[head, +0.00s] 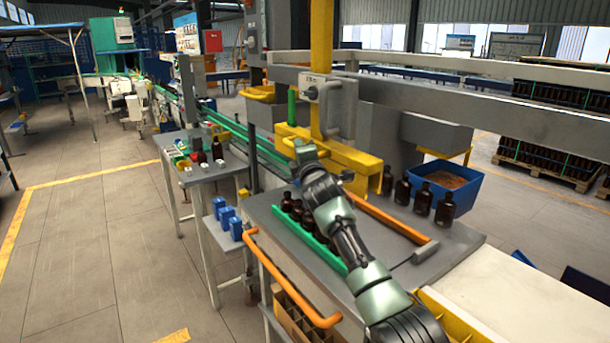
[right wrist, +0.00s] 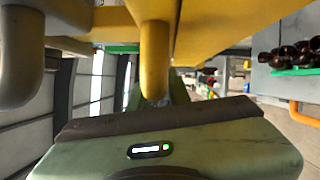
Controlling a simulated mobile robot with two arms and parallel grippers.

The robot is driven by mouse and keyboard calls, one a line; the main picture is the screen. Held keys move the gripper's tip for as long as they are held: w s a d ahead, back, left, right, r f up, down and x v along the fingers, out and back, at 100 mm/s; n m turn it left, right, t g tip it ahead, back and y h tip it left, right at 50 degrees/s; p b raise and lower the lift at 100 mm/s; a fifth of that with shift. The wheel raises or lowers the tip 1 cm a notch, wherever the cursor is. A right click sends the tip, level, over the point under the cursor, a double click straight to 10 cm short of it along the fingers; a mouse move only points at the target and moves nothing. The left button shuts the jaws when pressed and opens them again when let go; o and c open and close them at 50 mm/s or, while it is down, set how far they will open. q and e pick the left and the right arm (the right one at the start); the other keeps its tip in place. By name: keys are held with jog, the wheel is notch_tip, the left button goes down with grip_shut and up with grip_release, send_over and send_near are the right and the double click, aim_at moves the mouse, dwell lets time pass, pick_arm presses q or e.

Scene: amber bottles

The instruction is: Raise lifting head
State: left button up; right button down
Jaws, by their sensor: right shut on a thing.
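The lifting head is a yellow beam-like block (head: 358,160) on a yellow vertical post (head: 321,40), with a grey housing above it. My right arm reaches up across the worktable to it. My right gripper (head: 303,150) is at the block's front left end. In the right wrist view a yellow rod-like handle (right wrist: 154,55) runs down to my gripper (right wrist: 158,103), which is shut on it. The fingertips are largely hidden. Brown bottles (head: 290,207) stand in a row along a green rail, partly behind my arm. My left gripper is not in view.
More brown bottles (head: 422,199) stand at the table's right, near a blue bin (head: 450,183). An orange rail (head: 392,217) crosses the tabletop, and another orange bar (head: 290,285) runs along the front. A small side table (head: 205,176) stands left. The floor at left is clear.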

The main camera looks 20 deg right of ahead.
jog(key=shift+w+a+r+p, duration=0.15)
jog(key=shift+r+p, duration=0.15)
jog(key=shift+r, duration=0.4)
jog(key=shift+w+d+r+p, duration=0.15)
jog(key=shift+r+p, duration=0.1)
jog(key=shift+r, duration=0.45)
jog(key=shift+a+r, duration=0.1)
jog(key=shift+r, duration=0.05)
jog(key=c, duration=1.3)
grip_release()
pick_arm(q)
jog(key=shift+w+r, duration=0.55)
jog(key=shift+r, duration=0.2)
pick_arm(e)
jog(key=shift+f, duration=0.2)
jog(key=shift+s, duration=0.15)
jog(key=shift+s+f, duration=0.15)
jog(key=shift+s, duration=0.1)
pick_arm(q)
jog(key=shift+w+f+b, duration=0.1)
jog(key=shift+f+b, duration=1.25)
jog(key=shift+b, duration=0.05)
pick_arm(e)
jog(key=shift+s+a+f, duration=0.1)
jog(key=shift+s, duration=1.65)
jog(key=shift+s+a, duration=0.1)
jog(key=shift+s, duration=1.65)
